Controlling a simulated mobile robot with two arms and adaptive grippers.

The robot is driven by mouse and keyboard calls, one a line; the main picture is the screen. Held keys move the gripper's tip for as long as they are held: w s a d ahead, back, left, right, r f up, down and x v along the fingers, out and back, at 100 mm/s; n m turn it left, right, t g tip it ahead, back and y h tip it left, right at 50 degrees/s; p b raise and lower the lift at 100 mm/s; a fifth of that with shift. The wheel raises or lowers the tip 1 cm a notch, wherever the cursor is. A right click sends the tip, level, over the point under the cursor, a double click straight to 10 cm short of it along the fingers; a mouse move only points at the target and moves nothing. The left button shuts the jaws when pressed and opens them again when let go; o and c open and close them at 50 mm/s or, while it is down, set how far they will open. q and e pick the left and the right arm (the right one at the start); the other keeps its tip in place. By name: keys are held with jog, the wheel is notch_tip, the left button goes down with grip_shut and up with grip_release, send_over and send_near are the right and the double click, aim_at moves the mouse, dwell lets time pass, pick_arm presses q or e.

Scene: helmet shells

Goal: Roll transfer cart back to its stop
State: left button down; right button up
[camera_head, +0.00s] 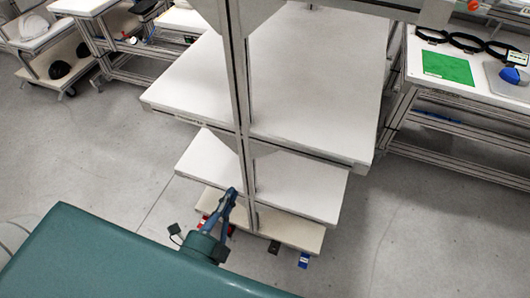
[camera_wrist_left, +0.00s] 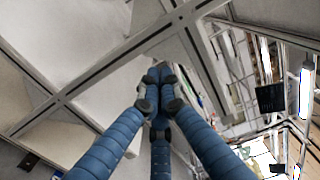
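A tall wheeled rack with white shelves (camera_head: 300,188) and grey metal profile posts (camera_head: 240,100) fills the middle of the head view; it appears to be the transfer cart. Its lowest board (camera_head: 285,228) sits just above the floor. My left gripper (camera_head: 231,194) is in front of the near post, low down by the lower shelves. In the left wrist view its blue fingers (camera_wrist_left: 158,78) come together at the tips, near crossing metal profiles (camera_wrist_left: 190,45). No object shows between them, and contact with the post cannot be told. My right gripper is out of view.
A workbench (camera_head: 500,90) with a green mat (camera_head: 447,67) and black rings stands at the right. A small cart (camera_head: 62,70) with helmet shells is at the upper left. Grey floor (camera_head: 90,165) is open to the rack's left. No marked stop is identifiable.

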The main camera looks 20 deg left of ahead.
pick_arm(q)
jog(key=w, duration=0.2)
jog(key=p, duration=0.4)
send_near(251, 151)
jog(key=w, duration=0.6)
jog(key=shift+w+d+r, duration=0.1)
jog(key=shift+r, duration=0.05)
jog(key=shift+w, duration=0.45)
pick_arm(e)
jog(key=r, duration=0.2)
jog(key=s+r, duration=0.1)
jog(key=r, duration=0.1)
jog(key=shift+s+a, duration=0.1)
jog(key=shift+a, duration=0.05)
